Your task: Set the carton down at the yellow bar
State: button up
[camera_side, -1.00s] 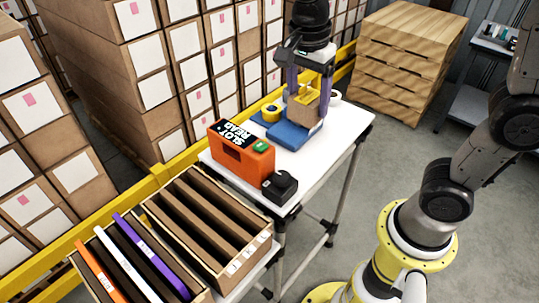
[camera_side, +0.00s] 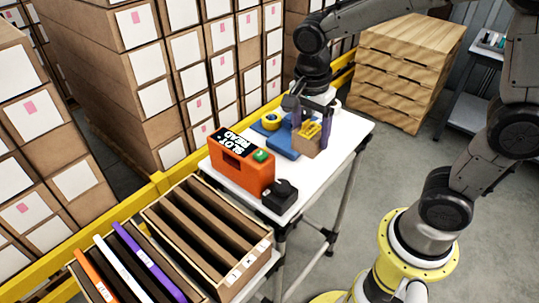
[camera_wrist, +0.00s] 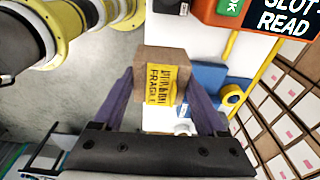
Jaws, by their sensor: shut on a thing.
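The carton (camera_side: 306,145) is a small brown box with a yellow label. In the wrist view the carton (camera_wrist: 158,58) shows its FRAGILE print on the yellow label. My gripper (camera_side: 310,138) is shut on it, with one purple finger on each side. The carton is over the front part of the white table, by the near right edge of a blue pad (camera_side: 284,145). I cannot tell whether its underside touches the table. A long yellow rail (camera_side: 180,172) runs behind the table; it also shows in the wrist view (camera_wrist: 265,66). No other yellow bar is clear.
An orange SLOT READ box (camera_side: 240,167) and a black device (camera_side: 280,195) stand on the table, left of the carton. A slotted wooden rack (camera_side: 210,235) is at front left. The table's right end (camera_side: 350,132) is bare.

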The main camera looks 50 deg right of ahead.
jog(key=w+f, duration=0.2)
jog(key=w, duration=0.1)
jog(key=w+f, duration=0.5)
jog(key=w, duration=0.2)
jog(key=shift+a+f, duration=0.15)
jog(key=shift+f, duration=0.1)
jog(key=shift+w+f, duration=0.6)
jog(key=shift+f, duration=1.45)
jog(key=shift+f, duration=0.15)
jog(key=o, duration=1.2)
